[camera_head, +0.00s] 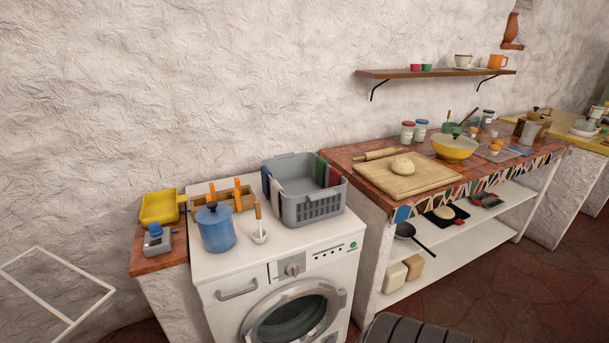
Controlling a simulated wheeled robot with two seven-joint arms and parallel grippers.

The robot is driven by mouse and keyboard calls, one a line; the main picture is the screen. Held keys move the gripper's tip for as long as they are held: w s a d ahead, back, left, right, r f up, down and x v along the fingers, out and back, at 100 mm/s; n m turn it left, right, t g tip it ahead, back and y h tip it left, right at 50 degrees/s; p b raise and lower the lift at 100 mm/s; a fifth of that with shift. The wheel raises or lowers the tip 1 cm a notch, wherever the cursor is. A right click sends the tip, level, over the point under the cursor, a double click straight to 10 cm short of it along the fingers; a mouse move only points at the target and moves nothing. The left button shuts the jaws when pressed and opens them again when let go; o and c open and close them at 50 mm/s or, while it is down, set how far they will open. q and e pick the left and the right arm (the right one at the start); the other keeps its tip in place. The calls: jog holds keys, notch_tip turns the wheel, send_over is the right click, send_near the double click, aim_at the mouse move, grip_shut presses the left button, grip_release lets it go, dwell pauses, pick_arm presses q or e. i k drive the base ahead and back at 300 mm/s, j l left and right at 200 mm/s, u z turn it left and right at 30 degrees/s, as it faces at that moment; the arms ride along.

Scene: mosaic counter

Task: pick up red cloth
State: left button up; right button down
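A red cloth (334,177) hangs over the right end of the grey basket (312,211), which stands on top of the white washing machine (240,272). A green cloth (320,170) hangs beside it, just to its left. Blue cloth (275,191) hangs at the basket's left end. The lower part of the red cloth is inside the basket and partly hidden by the front wall. Neither of my grippers shows in the head view.
A dark ribbed object (415,330) stands in front.

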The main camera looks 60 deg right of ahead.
aim_at(334, 174)
jog(key=z, duration=2.05)
jog(key=i+u, duration=0.1)
jog(key=u, duration=0.4)
jog(key=i+u, duration=0.1)
jog(key=u, duration=0.4)
jog(key=i+u, duration=0.1)
jog(key=u, duration=0.9)
jog(key=z, duration=2.1)
jog(key=i+j, duration=0.05)
jog(key=j, duration=0.05)
